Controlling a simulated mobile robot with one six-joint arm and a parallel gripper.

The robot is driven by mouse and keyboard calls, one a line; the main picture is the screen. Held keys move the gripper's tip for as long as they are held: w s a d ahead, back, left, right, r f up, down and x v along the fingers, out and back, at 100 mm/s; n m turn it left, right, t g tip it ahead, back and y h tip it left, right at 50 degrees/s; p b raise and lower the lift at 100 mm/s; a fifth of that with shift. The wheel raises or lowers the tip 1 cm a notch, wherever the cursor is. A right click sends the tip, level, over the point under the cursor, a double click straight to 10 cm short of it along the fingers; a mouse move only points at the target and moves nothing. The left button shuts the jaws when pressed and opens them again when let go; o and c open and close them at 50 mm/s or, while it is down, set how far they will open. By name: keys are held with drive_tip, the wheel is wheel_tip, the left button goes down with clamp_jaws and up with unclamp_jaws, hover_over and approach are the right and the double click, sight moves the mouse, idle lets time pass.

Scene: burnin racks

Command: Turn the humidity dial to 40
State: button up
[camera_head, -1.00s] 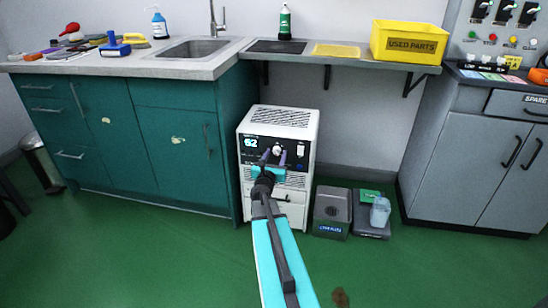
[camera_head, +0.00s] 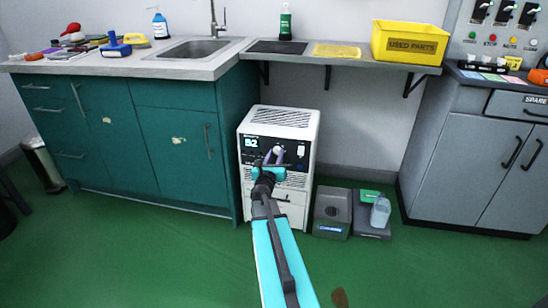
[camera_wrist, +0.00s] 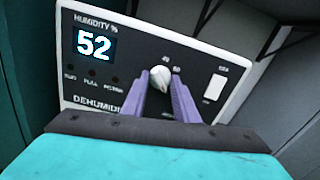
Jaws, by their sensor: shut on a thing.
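The white dehumidifier (camera_head: 283,119) stands on the floor under the shelf, beside the teal cabinet. Its black front panel (camera_wrist: 120,60) carries a blue display (camera_wrist: 94,43) labelled "HUMIDITY %" that reads 52. The white humidity dial (camera_wrist: 160,77) sits right of the display, with small scale numbers above it. My gripper (camera_wrist: 161,84) is shut on the dial, one purple finger on each side. In the head view my gripper (camera_head: 272,158) reaches the panel from the front; the lower part of the dial is hidden between the fingers.
A white switch (camera_wrist: 214,87) is on the panel right of the dial. A grey bin (camera_head: 332,212) and a dark scale-like box with a clear bottle (camera_head: 380,211) stand on the floor to the right. Green floor in front is mostly clear.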

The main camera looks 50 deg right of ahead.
drive_tip(key=n, duration=0.2)
drive_tip(key=n+p, duration=0.1)
drive_tip(key=n, duration=0.1)
drive_tip(key=shift+s+d+r, duration=0.1)
drive_tip(key=shift+s+d, duration=0.1)
drive_tip(key=shift+d, duration=0.05)
drive_tip(key=n+p, duration=0.1)
drive_tip(key=n, duration=0.2)
drive_tip(key=shift+n+p, duration=0.35)
drive_tip(key=shift+n, duration=0.05)
drive_tip(key=n+p, duration=0.2)
drive_tip(key=n, duration=0.1)
drive_tip(key=shift+s+d+r+n, duration=0.1)
drive_tip(key=shift+n, duration=0.2)
drive_tip(key=n+p, duration=0.2)
drive_tip(key=n, duration=0.1)
drive_tip(key=shift+n, duration=0.3)
drive_tip(key=n+p, duration=0.5)
drive_tip(key=n, duration=0.2)
drive_tip(key=n+p, duration=0.2)
drive_tip(key=n, duration=0.1)
drive_tip(key=shift+n, duration=0.3)
drive_tip(key=shift+n+p, duration=0.85)
drive_tip(key=shift+n, duration=0.35)
